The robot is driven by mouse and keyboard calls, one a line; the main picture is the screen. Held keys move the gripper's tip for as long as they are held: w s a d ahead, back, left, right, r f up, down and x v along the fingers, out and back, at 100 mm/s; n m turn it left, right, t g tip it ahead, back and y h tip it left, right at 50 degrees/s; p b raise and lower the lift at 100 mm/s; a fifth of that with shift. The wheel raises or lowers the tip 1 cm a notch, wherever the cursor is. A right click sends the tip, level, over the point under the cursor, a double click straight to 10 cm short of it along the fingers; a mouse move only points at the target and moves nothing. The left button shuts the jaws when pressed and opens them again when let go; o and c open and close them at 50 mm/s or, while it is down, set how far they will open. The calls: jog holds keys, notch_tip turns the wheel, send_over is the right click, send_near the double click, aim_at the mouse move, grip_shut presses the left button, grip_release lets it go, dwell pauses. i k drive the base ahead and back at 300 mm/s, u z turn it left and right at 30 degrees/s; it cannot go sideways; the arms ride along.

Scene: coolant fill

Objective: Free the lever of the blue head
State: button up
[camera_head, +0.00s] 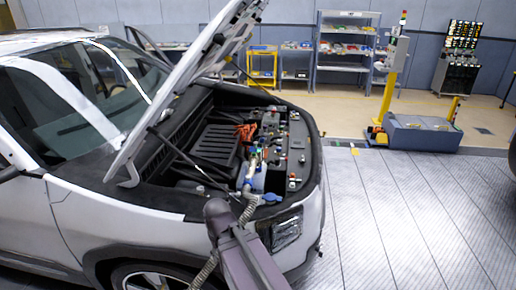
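The blue head (250,173) is a small upright blue part over the front of the open engine bay. A grey ribbed hose (248,210) hangs below it and passes behind my arm. Its lever is too small to make out. A second blue piece (271,197) shows at the bay's front edge, just right of the hose. My arm rises from the bottom of the view, in front of the car's fender. I cannot pick out my gripper's fingers among the small parts around the blue head, nor tell whether they touch it.
The car's raised hood (190,85) slants above the bay, with a thin prop beside it. Orange cables (245,131) and black covers lie in the bay. The floor (400,215) right of the car is clear. A grey unit (420,133) and shelves (345,55) stand farther back.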

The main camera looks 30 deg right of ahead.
aim_at(256, 144)
jog(key=k, duration=1.15)
jog(key=z, duration=0.45)
jog(key=i, duration=2.1)
jog(key=u, duration=0.45)
